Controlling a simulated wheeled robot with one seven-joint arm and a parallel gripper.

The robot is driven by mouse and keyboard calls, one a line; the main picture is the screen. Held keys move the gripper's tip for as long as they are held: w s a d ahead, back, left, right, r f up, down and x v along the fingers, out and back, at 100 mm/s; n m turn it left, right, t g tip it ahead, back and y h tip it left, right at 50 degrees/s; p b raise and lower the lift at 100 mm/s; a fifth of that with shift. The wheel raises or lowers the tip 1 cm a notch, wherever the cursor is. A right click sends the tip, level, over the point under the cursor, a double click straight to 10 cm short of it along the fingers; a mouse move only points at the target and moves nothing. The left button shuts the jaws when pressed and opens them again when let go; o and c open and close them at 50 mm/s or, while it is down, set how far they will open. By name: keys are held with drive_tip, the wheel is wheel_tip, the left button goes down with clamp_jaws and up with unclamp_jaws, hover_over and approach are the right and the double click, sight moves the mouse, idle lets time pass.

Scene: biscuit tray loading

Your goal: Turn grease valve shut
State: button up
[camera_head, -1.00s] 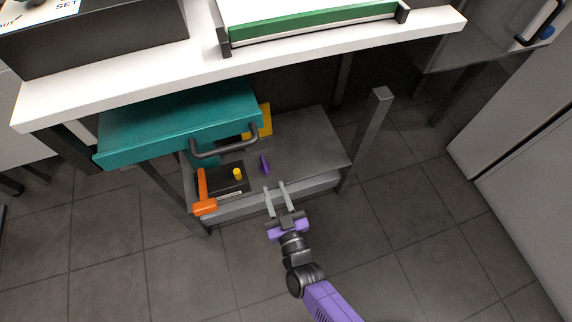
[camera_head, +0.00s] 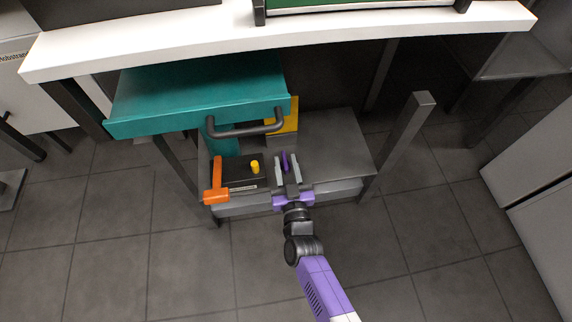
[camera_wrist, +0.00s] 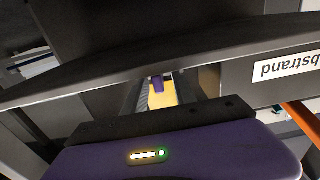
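A small upright purple piece (camera_head: 285,161), looking like a lever or handle, stands on the grey lower shelf. My gripper (camera_head: 287,158) is open, with one finger on each side of this piece. The wrist view also shows the purple piece (camera_wrist: 157,84) between the fingers, with yellow behind it. I cannot tell whether either finger touches it. A dark box with a yellow knob (camera_head: 254,166) sits just left of the gripper. No part is clearly marked as the grease valve.
A teal drawer (camera_head: 190,95) with a dark bar handle (camera_head: 245,130) juts out above the shelf (camera_head: 335,150). An orange tool-like thing (camera_head: 216,180) lies at the shelf's left front. A yellow block (camera_head: 286,118) is behind. A grey post (camera_head: 400,145) stands right.

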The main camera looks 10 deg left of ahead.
clamp_jaws()
drive_tip(key=shift+a+r+m+h+p, duration=0.3)
drive_tip(key=shift+m+h+p, duration=0.2)
drive_tip(key=shift+h+p, duration=0.5)
drive_tip(key=shift+a+f+m+t+h+p, duration=0.15)
drive_tip(key=shift+m+h+p, duration=0.25)
drive_tip(key=shift+h, duration=0.2)
drive_tip(key=shift+d+f+m+t+h+p, duration=0.15)
drive_tip(key=shift+m+h+p, duration=0.1)
drive_tip(key=shift+m+h, duration=0.3)
drive_tip(key=shift+m+h+b, duration=0.3)
drive_tip(key=shift+m+h, duration=0.55)
drive_tip(key=shift+h, duration=0.6)
unclamp_jaws()
